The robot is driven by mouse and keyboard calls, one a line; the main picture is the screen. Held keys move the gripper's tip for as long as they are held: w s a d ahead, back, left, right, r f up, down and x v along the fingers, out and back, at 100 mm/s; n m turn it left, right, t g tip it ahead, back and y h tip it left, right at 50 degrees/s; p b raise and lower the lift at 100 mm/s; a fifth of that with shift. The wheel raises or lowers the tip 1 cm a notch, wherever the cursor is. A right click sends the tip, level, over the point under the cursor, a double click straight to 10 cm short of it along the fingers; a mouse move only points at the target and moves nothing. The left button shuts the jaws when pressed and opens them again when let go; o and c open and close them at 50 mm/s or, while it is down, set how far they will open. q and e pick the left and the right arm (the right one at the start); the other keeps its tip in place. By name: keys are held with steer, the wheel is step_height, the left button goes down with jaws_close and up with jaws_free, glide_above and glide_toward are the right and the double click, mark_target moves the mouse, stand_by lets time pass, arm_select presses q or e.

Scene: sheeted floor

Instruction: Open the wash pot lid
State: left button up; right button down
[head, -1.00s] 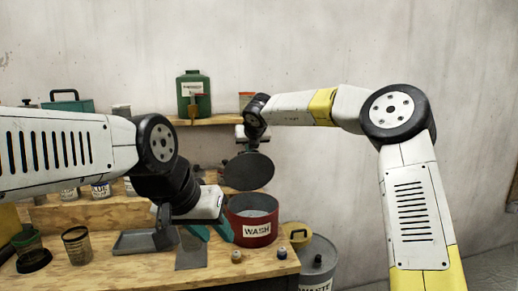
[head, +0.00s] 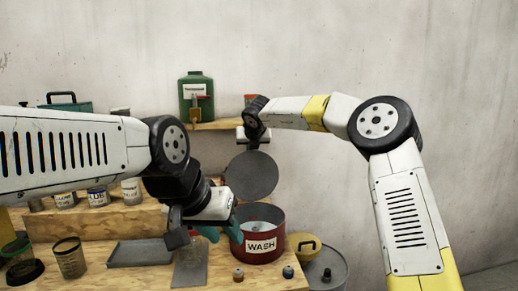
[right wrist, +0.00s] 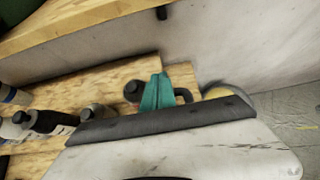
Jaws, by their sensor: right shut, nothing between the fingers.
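The red wash pot (head: 262,246), labelled WASH, stands at the bench's right end with its mouth open and pale contents visible. Its dark round lid (head: 251,176) stands raised, nearly upright, above the pot's back rim. My right arm reaches in behind the lid, and its gripper is hidden in the head view. The right wrist view shows its teal fingers (right wrist: 156,92) closed together with nothing between them. Whether they touch the lid cannot be told. My left gripper (head: 222,232) is at the pot's left side, its teal fingers apart and empty.
A grey waste drum (head: 328,270) with a yellow funnel (head: 304,246) stands right of the pot. A grey tray (head: 140,252) and small bottles (head: 288,272) are on the bench. A shelf behind holds a green canister (head: 196,97). Open floor lies to the right.

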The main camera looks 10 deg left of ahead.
steer(key=shift+w+a+f, duration=0.15)
steer(key=shift+w, duration=0.3)
steer(key=s+d+r+n+t+y, duration=0.1)
steer(key=s+d+r+n+t, duration=0.2)
steer(key=r, duration=0.7)
steer(key=s+d+r+n+t, duration=0.2)
steer(key=s+r+n, duration=0.2)
steer(key=r, duration=0.6)
steer(key=s+d+r+n+y, duration=0.2)
steer(key=s+d+n+y, duration=0.2)
steer(key=s+n, duration=0.75)
steer(key=s+d+f+n+g+h, duration=0.6)
steer(key=s+d+f+n, duration=0.8)
steer(key=s+d+f, duration=0.9)
steer(key=s+f+g, duration=0.2)
steer(key=s+f, duration=0.1)
steer(key=shift+s+d+f+g, duration=0.2)
steer(key=shift+d+f+g, duration=0.1)
steer(key=shift+d, duration=0.1)
